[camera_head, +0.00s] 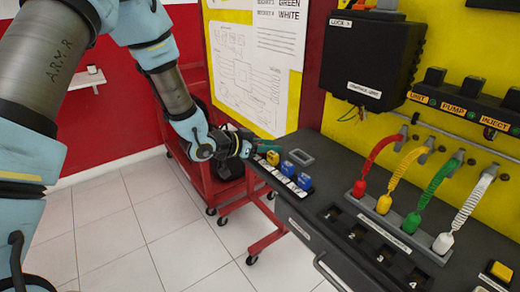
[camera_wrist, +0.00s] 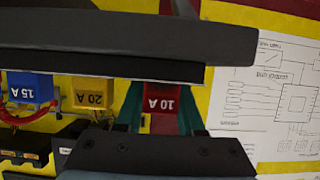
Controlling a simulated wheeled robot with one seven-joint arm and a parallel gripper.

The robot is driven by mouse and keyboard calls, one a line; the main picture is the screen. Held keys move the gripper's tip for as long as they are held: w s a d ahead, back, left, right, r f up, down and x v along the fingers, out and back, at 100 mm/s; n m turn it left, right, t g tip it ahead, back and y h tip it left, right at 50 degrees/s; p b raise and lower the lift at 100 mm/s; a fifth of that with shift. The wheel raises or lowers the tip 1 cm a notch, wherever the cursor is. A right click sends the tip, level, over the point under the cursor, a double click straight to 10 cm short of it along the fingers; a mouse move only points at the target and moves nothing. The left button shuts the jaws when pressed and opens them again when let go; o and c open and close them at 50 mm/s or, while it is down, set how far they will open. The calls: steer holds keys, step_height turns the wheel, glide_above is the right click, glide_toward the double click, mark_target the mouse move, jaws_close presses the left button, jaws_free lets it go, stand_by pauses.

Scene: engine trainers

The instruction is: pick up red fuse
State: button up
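The red fuse, marked 10 A (camera_wrist: 161,102), shows in the middle of the wrist view. Teal finger parts of my gripper (camera_wrist: 163,115) stand on its left and right sides. The fingers look close to its sides, but I cannot tell whether they touch or grip it. Dark gripper parts cover the areas above and below the fuse. In the head view my gripper (camera_head: 262,147) is at the far left corner of the dark workbench, at the end of the fuse row. The red fuse cannot be made out there, where my gripper is.
A yellow 20 A fuse (camera_wrist: 89,92) and a blue 15 A fuse (camera_wrist: 30,88) stand beside it. The workbench (camera_head: 330,245) also bears a grey rectangular frame (camera_head: 300,157) and a rack of coloured coiled leads (camera_head: 400,225). A red cart (camera_head: 215,185) stands behind my gripper.

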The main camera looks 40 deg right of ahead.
jaws_close()
